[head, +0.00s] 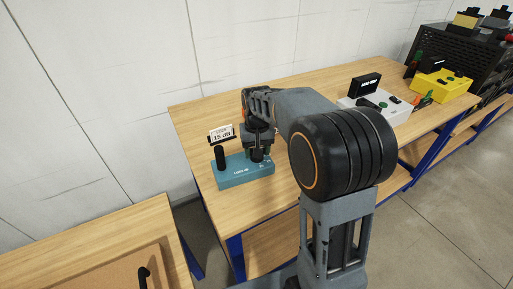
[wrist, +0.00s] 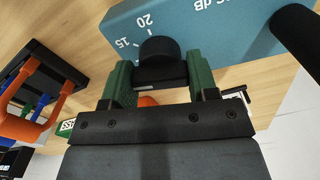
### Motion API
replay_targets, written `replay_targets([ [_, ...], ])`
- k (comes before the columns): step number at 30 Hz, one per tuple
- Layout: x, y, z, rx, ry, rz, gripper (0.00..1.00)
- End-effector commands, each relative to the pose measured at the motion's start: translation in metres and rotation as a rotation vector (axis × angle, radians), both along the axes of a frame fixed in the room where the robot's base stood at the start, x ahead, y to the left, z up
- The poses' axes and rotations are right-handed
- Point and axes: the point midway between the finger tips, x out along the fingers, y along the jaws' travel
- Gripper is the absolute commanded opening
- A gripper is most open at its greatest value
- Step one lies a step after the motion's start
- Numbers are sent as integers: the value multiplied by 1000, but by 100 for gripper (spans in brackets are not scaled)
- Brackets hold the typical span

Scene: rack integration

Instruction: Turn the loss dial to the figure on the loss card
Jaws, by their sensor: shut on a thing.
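The teal loss box (head: 240,177) stands on the near end of the wooden bench. It also shows in the wrist view (wrist: 225,22), with the figures 20 and 15 beside its dial. The black loss dial (wrist: 158,49) is between the two green fingers of my gripper (wrist: 158,78), which is shut on it. No pointer mark on the dial can be made out. The loss card (head: 222,134) stands behind the box and reads 15 dB. My gripper (head: 257,150) reaches down onto the box from above in the head view.
A black post (head: 220,157) rises from the box's left end. Further along the bench are a grey box (head: 390,108) with a black display and a yellow box (head: 441,84). A black rack (head: 465,55) stands at the far right.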

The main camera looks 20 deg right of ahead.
Motion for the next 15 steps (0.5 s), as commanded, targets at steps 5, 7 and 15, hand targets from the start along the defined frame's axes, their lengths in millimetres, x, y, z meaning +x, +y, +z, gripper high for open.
replay_targets([
  [5,0,0,1,0,0,-164,30],
  [7,0,0,1,0,0,-225,30],
  [15,0,0,1,0,-1,-426,30],
])
